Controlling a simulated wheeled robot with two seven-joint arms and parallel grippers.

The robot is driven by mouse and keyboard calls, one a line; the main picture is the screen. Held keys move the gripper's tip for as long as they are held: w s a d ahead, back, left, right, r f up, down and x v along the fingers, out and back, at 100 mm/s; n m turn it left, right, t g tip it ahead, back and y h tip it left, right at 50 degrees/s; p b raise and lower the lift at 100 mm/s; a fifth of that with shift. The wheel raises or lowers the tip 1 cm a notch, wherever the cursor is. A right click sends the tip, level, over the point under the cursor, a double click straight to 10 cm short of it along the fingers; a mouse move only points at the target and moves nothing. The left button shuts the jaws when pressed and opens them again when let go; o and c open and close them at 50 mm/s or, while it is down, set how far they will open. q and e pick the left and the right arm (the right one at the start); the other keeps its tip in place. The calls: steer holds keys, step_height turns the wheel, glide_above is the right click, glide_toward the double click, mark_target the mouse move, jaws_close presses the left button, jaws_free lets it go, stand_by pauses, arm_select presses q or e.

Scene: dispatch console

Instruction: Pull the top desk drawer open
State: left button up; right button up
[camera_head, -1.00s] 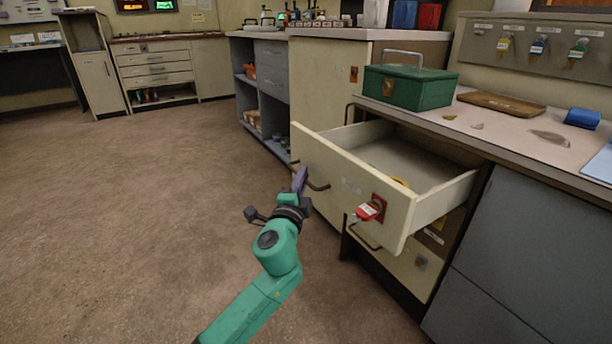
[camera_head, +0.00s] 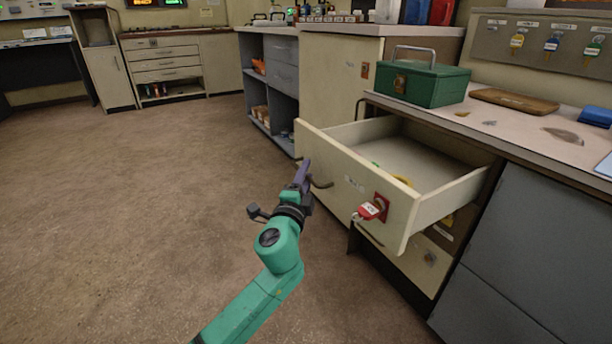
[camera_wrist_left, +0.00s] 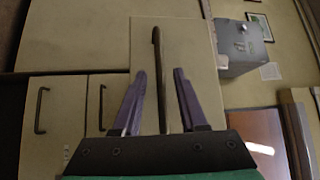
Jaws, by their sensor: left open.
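The top desk drawer (camera_head: 345,180) is cream and stands well open under the desk top, its inside visible. Its dark bar handle (camera_head: 322,184) is on the left part of the front; it also shows in the left wrist view (camera_wrist_left: 159,60). A red tag (camera_head: 369,211) hangs at a red lock plate on the front. My left gripper (camera_head: 303,170) is at the handle. In the left wrist view its purple fingers (camera_wrist_left: 160,75) are open, spread either side of the handle with gaps. My right gripper is out of view.
A green metal box (camera_head: 425,84) and a brown clipboard-like board (camera_head: 514,101) lie on the desk top (camera_head: 480,122). A lower drawer (camera_head: 415,262) is below the open one. Brown floor (camera_head: 130,210) to the left is clear.

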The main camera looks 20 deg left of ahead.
arm_select(q)
steer(key=s+d+f, duration=0.1)
steer(key=s+f, duration=0.1)
steer(key=s, duration=1.2)
steer(key=shift+s+d, duration=0.2)
